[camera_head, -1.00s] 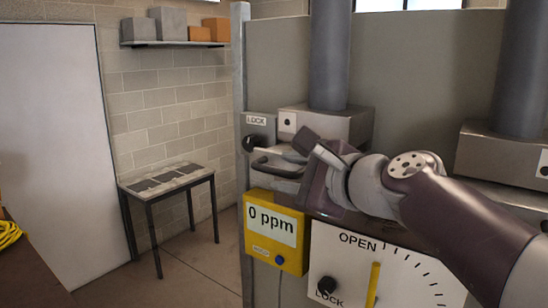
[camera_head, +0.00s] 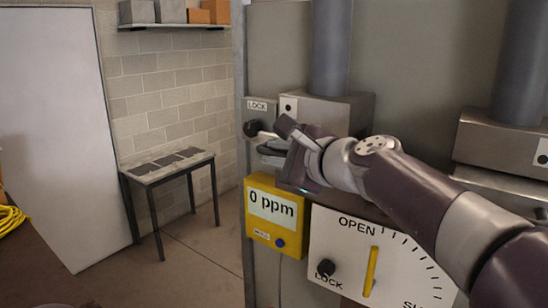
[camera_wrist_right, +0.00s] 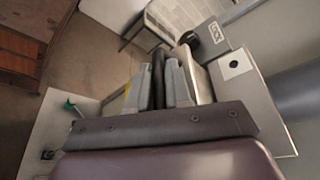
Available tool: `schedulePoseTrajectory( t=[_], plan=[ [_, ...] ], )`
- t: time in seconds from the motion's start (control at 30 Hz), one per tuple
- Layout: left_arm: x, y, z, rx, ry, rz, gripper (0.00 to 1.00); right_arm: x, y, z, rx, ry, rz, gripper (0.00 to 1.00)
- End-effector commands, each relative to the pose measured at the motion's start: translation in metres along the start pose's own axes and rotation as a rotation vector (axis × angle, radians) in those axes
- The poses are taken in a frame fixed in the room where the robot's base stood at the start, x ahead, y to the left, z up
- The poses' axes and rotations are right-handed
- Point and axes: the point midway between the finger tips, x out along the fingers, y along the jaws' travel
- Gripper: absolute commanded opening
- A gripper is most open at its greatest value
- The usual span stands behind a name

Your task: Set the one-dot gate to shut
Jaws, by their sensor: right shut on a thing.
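The one-dot gate is a grey metal box (camera_head: 325,112) around a vertical pipe, with a white one-dot plate (camera_head: 289,106) on its front; the plate also shows in the wrist view (camera_wrist_right: 233,64). My right gripper (camera_head: 280,138) is at the gate's front, just below the plate. In the wrist view its fingers (camera_wrist_right: 159,82) are shut on a dark bar, the gate's handle (camera_wrist_right: 158,72), which is mostly hidden by the fingers. A black knob (camera_head: 252,128) sits under a LOCK label (camera_head: 257,106) left of the handle. My left gripper is not in view.
A yellow meter reading 0 ppm (camera_head: 272,212) and a white dial panel marked OPEN (camera_head: 340,245), with a yellow pointer (camera_head: 371,270), are below my gripper. A second gate box (camera_head: 495,140) stands right. A small table (camera_head: 168,165) stands left.

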Motion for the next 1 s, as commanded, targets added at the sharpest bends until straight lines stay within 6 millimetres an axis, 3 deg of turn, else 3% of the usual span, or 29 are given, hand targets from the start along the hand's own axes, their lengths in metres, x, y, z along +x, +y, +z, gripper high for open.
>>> schedulePoseTrajectory(
  t=[0.23, 0.6, 0.63, 0.7, 1.0],
  plan=[
    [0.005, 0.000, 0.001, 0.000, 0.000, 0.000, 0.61, 0.013, -0.029, -0.036, -0.001, 0.002, -0.007, 0.00],
    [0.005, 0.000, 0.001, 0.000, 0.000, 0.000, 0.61, 0.015, -0.033, -0.042, -0.002, 0.001, -0.007, 0.00],
    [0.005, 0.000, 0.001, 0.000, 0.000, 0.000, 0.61, 0.015, -0.033, -0.042, -0.002, 0.001, -0.007, 0.25],
    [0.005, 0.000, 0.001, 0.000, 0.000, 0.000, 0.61, 0.015, -0.033, -0.042, -0.002, 0.000, -0.007, 0.40],
    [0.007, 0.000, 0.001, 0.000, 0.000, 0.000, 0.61, 0.012, -0.032, -0.042, -0.002, 0.000, -0.007, 0.40]
  ],
)
